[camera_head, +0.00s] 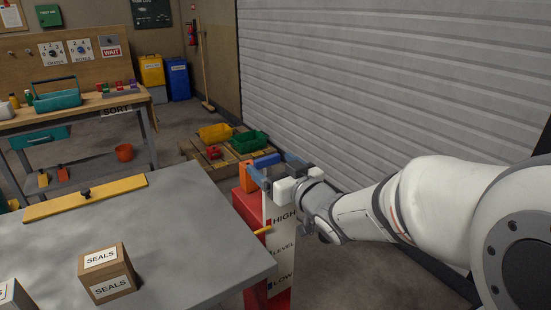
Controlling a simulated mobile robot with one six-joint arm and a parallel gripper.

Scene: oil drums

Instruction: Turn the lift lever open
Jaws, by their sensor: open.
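A red stand (246,206) at the right end of the grey table carries a white panel marked HIGH, LEVEL and LOW (283,248). A short yellow lever-like bar (262,231) sticks out beside the panel, between HIGH and LEVEL. An orange block (247,176) and a blue piece (266,160) show at the top of the stand. My gripper (272,172) is open at the stand's top, close to these pieces and above the yellow bar. Whether its fingers touch anything, and which piece is the lift lever, I cannot tell. My gripper and wrist hide part of the stand.
The grey table (185,225) holds a SEALS box (107,272) and a yellow bar with a black knob (87,198). A pallet with a yellow bin (215,132) and a green bin (249,141) lies behind the stand. A shutter wall (390,80) stands behind my arm.

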